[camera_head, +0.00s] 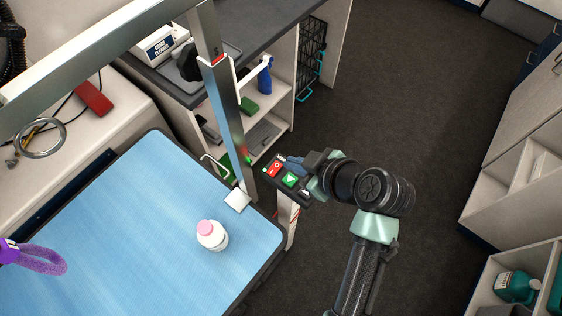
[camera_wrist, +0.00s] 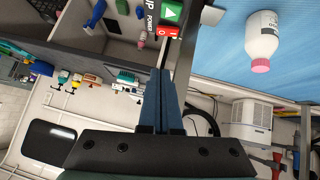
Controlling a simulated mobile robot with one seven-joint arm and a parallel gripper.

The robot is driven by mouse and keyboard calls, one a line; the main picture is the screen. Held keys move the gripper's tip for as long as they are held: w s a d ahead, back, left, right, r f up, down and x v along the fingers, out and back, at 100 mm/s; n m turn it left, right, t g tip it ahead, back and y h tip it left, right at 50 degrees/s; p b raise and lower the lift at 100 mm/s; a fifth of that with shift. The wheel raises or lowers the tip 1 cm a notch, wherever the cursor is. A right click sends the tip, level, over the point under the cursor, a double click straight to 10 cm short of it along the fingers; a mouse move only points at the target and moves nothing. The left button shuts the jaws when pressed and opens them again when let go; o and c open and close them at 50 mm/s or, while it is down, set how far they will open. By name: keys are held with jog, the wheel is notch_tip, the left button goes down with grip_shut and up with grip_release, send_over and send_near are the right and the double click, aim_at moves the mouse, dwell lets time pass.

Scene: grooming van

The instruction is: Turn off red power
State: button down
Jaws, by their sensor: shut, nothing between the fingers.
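The red power switch (camera_head: 275,167) sits on a dark control box on the grooming table's post, beside a green button (camera_head: 290,180) with a white triangle. In the wrist view the red switch (camera_wrist: 143,32) shows with "POWER" lettering beside it, and the green button (camera_wrist: 172,12) is above it. My gripper (camera_head: 288,162) is at the box, close to the red switch. In the wrist view its blue fingers (camera_wrist: 163,78) are together, empty, pointing toward the red switch. I cannot tell whether the tips touch it.
The blue grooming table (camera_head: 140,235) holds a white bottle with a pink cap (camera_head: 211,236) and a purple loop (camera_head: 42,260). A metal post (camera_head: 226,100) rises beside the box. Shelves (camera_head: 265,95) stand behind. The dark floor (camera_head: 410,100) to the right is clear.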

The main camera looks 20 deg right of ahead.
aim_at(275, 169)
jog(key=x, duration=0.5)
jog(key=shift+w+a+f, duration=0.1)
jog(key=shift+w+f, duration=0.1)
jog(key=shift+w, duration=0.05)
jog(key=f, duration=0.1)
jog(key=f+p, duration=0.1)
jog(key=f, duration=0.1)
jog(key=shift+w+f, duration=0.15)
jog(key=shift+w, duration=0.25)
jog(key=shift+f, duration=0.65)
jog(key=shift+d, duration=0.25)
